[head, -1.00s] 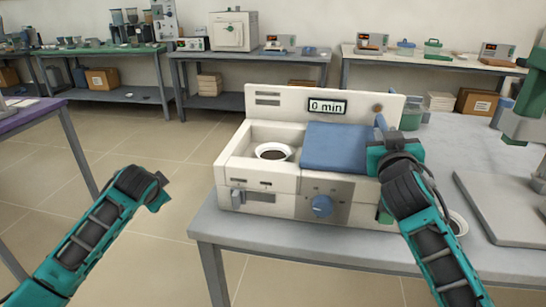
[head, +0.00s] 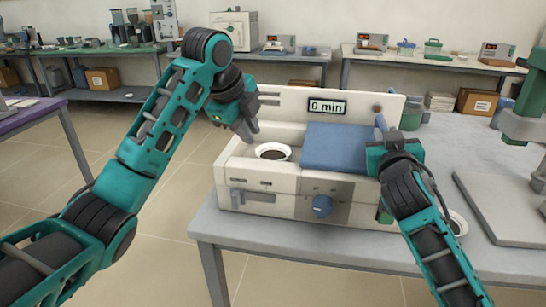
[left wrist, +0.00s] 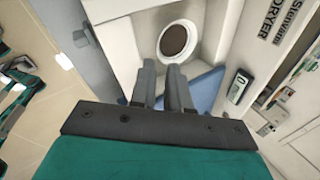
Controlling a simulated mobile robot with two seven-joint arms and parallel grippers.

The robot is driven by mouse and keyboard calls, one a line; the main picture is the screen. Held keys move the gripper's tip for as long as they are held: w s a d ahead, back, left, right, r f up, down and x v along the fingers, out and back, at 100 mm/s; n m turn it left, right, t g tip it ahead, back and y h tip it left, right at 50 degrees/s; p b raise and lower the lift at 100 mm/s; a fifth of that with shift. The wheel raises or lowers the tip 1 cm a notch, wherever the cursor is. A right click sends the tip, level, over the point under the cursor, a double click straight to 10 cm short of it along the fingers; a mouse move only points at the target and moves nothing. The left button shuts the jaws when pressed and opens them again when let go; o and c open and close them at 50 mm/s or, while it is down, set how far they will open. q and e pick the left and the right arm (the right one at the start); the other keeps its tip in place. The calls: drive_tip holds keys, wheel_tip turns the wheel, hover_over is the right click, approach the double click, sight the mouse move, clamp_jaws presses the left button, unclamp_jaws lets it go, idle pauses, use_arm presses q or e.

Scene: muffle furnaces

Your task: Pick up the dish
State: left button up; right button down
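A white dish (head: 273,152) with dark brown contents sits in the open left chamber of a white dryer (head: 262,182). It also shows in the left wrist view (left wrist: 176,42), just beyond the fingertips. My left gripper (head: 246,130) is above the chamber, up and to the left of the dish, not touching it. In the left wrist view its two fingers (left wrist: 163,72) stand apart with nothing between them. My right gripper (head: 381,150) is at the right side of the blue cover (head: 337,147), by a blue handle (head: 381,124); its fingers are hidden.
Another white dish (head: 458,223) is partly hidden behind my right arm on the grey table (head: 300,244). A grey flat-based device (head: 500,210) stands at right.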

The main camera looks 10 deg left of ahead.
sight(263, 156)
use_arm(q)
drive_tip(key=x, duration=1)
drive_tip(key=shift+w+d+f, duration=0.1)
drive_tip(key=shift+d, duration=0.1)
drive_tip(key=shift+c, duration=0.4)
clamp_jaws()
